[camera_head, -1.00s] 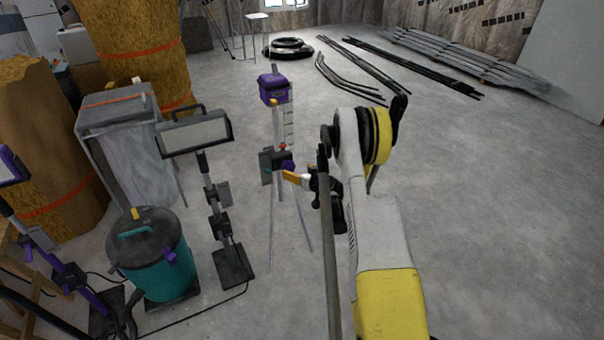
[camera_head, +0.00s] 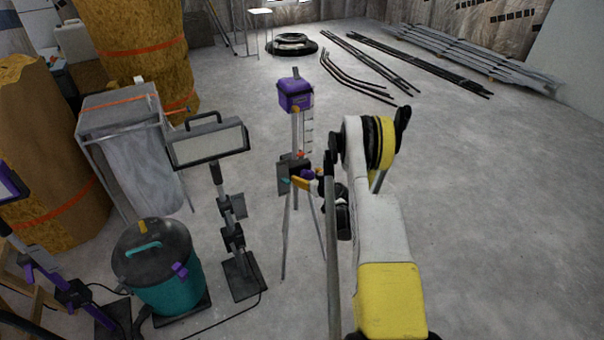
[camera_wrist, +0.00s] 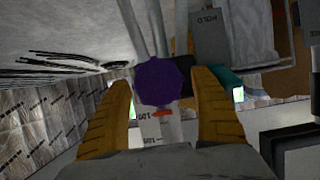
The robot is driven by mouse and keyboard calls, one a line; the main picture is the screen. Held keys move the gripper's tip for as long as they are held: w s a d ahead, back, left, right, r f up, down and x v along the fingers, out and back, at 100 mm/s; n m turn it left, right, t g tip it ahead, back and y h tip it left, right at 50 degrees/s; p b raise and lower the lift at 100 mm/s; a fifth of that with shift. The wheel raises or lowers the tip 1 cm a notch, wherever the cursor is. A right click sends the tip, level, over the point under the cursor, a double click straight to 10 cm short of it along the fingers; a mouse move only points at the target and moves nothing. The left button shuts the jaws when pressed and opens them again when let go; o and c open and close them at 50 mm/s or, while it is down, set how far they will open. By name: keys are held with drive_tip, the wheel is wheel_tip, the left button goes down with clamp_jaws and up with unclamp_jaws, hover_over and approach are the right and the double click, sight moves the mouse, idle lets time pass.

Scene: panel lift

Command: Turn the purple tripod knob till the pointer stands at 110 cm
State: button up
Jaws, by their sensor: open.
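The purple knob (camera_wrist: 160,82) is centred in the wrist view, between the two yellow-brown fingers of my open gripper (camera_wrist: 162,88). Gaps show between the knob and both fingers. In the head view the knob (camera_head: 308,174) sits on the tripod (camera_head: 287,230) beside my gripper (camera_head: 318,178). A purple box (camera_head: 296,96) tops the tripod's column. The red pointer (camera_wrist: 163,113) shows just past the knob in the wrist view, against a white scale (camera_wrist: 150,128) whose figures I cannot read surely. In the head view the pointer (camera_head: 301,154) stands low on the scale.
A work lamp (camera_head: 208,145) stands left of the tripod, with a teal vacuum (camera_head: 165,285) and its cable on the floor nearby. A grey-bagged frame (camera_head: 130,150) stands behind them. Pipes (camera_head: 385,65) lie at the back. The floor at right is clear.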

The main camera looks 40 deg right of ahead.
drive_tip(key=shift+s, duration=0.15)
drive_tip(key=shift+c, duration=0.5)
drive_tip(key=c, duration=1.1)
drive_tip(key=shift+d+m, duration=0.1)
drive_tip(key=shift+m, duration=0.2)
drive_tip(key=m+t+y, duration=0.1)
drive_tip(key=m+y, duration=0.1)
drive_tip(key=m, duration=0.1)
drive_tip(key=shift+d, duration=0.15)
drive_tip(key=m+t+y, duration=0.1)
drive_tip(key=m+y, duration=0.1)
drive_tip(key=m, duration=0.2)
drive_tip(key=shift+t, duration=0.3)
drive_tip(key=o, duration=1.2)
